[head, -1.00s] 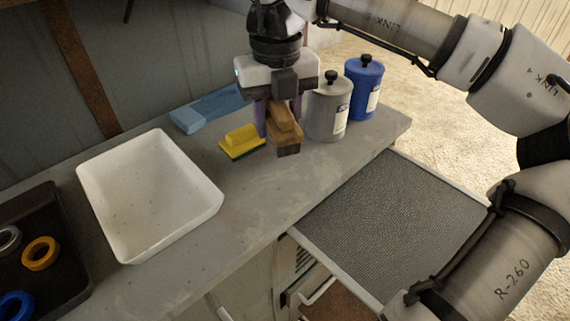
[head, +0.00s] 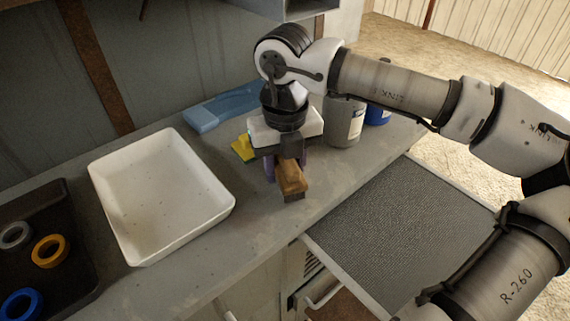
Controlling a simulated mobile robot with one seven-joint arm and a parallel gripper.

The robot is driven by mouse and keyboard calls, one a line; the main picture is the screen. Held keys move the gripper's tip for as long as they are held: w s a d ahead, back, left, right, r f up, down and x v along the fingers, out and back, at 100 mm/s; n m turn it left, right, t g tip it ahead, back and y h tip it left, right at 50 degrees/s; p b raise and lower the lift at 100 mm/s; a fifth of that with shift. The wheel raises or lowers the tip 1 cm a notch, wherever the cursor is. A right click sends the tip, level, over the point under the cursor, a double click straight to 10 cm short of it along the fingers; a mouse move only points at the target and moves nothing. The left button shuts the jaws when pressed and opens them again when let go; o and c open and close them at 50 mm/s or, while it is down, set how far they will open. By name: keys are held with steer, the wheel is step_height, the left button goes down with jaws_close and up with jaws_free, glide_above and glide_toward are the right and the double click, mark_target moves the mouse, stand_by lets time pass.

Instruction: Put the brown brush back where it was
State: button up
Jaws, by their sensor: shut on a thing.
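The brown brush (head: 292,181) is a wooden block with dark bristles below. A yellow brush or sponge (head: 242,149) lies behind and to the left, partly hidden by my gripper.
A white tray (head: 225,209) stands left of my gripper. A black tray (head: 75,215) with several rings is at far left. A grey canister (head: 345,124) and a blue canister (head: 378,116) stand to the right, partly behind my arm. A grey ribbed mat (head: 400,225) lies in front.

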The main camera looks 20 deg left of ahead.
steer(key=shift+f+b, duration=0.3)
steer(key=shift+f, duration=0.15)
steer(key=o, duration=1.1)
steer(key=shift+r, duration=0.1)
steer(key=shift+r, duration=0.15)
step_height(320, 180, up, 12)
steer(key=shift+r, duration=0.1)
